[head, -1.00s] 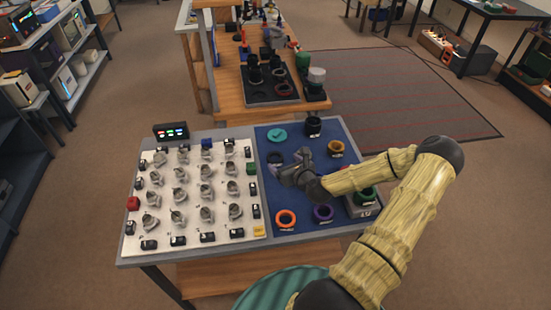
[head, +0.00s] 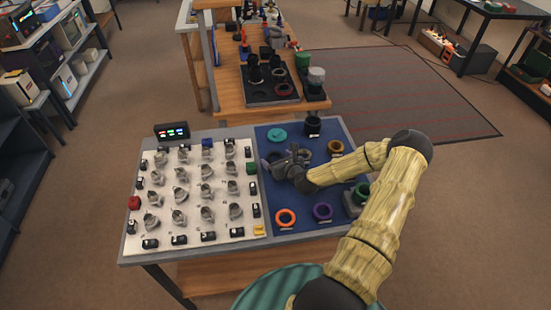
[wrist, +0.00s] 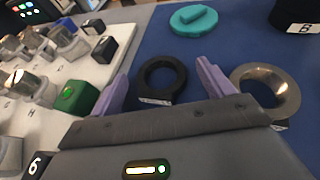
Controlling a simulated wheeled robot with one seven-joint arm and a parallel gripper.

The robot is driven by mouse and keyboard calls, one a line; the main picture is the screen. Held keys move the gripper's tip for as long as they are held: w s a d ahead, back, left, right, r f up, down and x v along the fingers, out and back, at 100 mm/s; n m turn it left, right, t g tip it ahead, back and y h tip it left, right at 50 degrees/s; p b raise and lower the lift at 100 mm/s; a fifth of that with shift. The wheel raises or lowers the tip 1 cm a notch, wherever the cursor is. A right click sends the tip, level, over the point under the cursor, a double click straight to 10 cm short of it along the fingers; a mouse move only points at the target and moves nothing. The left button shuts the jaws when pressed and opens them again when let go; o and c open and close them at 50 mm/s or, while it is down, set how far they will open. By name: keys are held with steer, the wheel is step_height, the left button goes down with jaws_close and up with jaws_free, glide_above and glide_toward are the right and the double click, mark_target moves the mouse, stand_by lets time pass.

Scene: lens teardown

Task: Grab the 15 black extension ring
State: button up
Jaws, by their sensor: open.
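A black ring (wrist: 162,80) with a small white label lies flat on the blue mat (wrist: 232,50) in the wrist view. The label is too small to read. My gripper (wrist: 160,82) is open, with one purple finger to the left of the ring and one to the right, nearer the camera. The ring sits between and beyond them, apart from both. In the head view my gripper (head: 268,165) is low over the left part of the blue mat (head: 300,230) and hides the ring.
A metallic ring (wrist: 266,92) lies just right of the right finger. A teal lidded disc (wrist: 194,20) is behind. A green block (wrist: 76,96) on the white board is close to the left finger. Orange (head: 286,218) and purple (head: 322,211) rings lie nearer the front of the mat.

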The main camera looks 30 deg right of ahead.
stand_by(0.4)
steer(key=c, duration=1.1)
step_height(320, 180, up, 10)
steer(key=shift+r, duration=0.1)
